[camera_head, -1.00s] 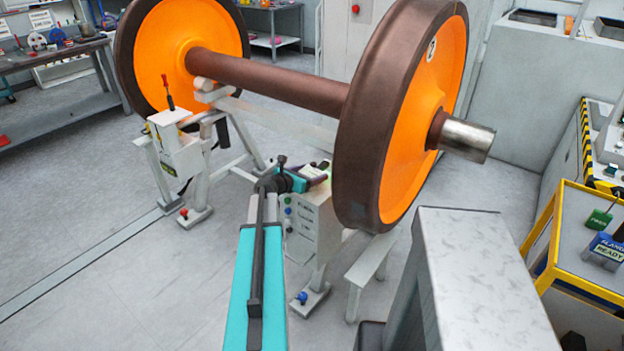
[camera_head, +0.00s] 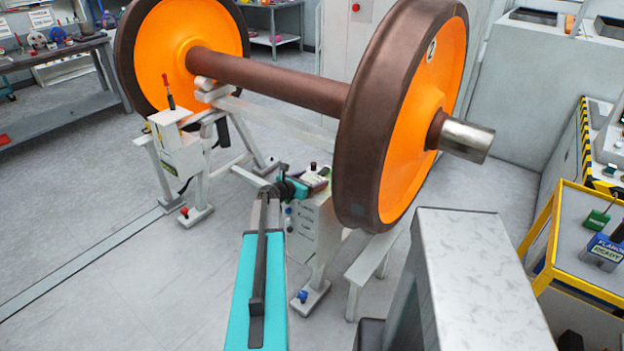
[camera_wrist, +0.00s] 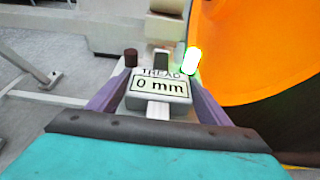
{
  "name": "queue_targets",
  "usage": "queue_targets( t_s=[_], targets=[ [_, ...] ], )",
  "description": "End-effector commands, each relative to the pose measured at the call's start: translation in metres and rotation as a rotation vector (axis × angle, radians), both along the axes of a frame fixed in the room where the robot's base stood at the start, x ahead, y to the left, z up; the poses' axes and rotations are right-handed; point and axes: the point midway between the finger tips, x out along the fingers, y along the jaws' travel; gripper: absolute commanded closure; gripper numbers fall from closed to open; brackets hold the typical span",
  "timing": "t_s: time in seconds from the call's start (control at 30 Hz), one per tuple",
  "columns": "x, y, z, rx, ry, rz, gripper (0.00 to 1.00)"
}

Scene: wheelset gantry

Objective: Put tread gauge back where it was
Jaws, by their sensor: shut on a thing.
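The tread gauge (camera_wrist: 160,88) is a small pale block. Its label reads "TREAD" and "0 mm", and it sits upright between the two purple fingers of my gripper (camera_wrist: 158,92) in the wrist view. My gripper is shut on it. In the head view my gripper (camera_head: 318,180) is at the top of the white stand box (camera_head: 315,222), close to the near wheel's left side. The gauge is too small and covered to make out there. I cannot tell whether the gauge touches the box top.
The wheelset's near orange wheel (camera_wrist: 262,55) is close on the right in the wrist view. A dark knob (camera_wrist: 131,58) and a bright green-white lamp (camera_wrist: 193,60) stand just beyond the gauge. A yellow-framed cart (camera_head: 570,275) is at the right. The floor at left is mostly open.

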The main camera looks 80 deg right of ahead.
Motion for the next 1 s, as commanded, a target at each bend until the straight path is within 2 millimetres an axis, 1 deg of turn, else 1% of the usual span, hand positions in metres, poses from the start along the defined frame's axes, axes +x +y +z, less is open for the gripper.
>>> queue_targets(
  t_s=[0.27,0.4,0.43,0.53,0.83,1.0],
  targets=[
    [-0.0001,0.0000,0.0003,-0.001,0.002,0.000,0.67],
    [-0.0003,-0.0001,-0.0029,0.000,0.001,0.000,0.67],
    [-0.0003,0.0001,-0.0037,0.000,0.000,0.000,0.27],
    [-0.0003,0.0001,-0.0031,0.000,0.000,0.000,0.10],
    [-0.0004,0.0002,-0.0028,0.000,0.000,-0.001,0.10],
    [-0.0004,0.0002,0.0013,0.000,0.000,-0.001,0.10]
  ],
)
